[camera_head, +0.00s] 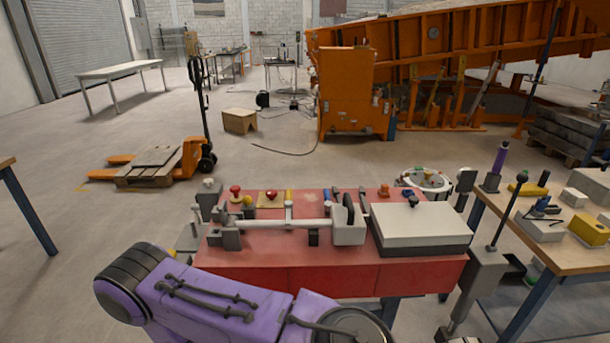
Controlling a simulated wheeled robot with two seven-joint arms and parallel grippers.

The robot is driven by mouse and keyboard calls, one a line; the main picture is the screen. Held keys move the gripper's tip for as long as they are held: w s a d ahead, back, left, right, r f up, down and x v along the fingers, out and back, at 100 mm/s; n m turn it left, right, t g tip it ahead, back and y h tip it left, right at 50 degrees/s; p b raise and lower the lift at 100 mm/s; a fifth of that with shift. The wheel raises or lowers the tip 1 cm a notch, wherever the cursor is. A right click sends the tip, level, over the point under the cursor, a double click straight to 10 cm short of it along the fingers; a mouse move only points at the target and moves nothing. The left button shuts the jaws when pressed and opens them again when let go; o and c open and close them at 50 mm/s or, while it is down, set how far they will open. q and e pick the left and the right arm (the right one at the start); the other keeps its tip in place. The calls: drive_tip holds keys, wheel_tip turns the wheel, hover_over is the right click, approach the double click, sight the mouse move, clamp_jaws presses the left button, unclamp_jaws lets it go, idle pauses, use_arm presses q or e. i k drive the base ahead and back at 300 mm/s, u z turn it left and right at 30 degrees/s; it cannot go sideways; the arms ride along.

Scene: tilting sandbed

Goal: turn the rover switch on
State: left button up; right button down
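A red flat-topped body (290,279) stands just ahead, possibly the rover. A white tube with grey fittings (275,224) lies across its top, and a flat light-grey box (421,224) sits at its right end. Near its back left edge are a red mushroom-shaped knob (235,191) and a red knob on a yellow base (270,198). I cannot tell which part is the switch or whether it is on. A purple link with black cables crosses the bottom foreground and hides part of the red body's front. Neither of my grippers shows.
A wooden bench (567,247) with tools and boxes stands close on the right. The large orange sandbed frame (425,50) fills the back right. Floor at left is mostly clear.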

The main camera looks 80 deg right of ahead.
sight(271, 193)
drive_tip(key=z, duration=2.55)
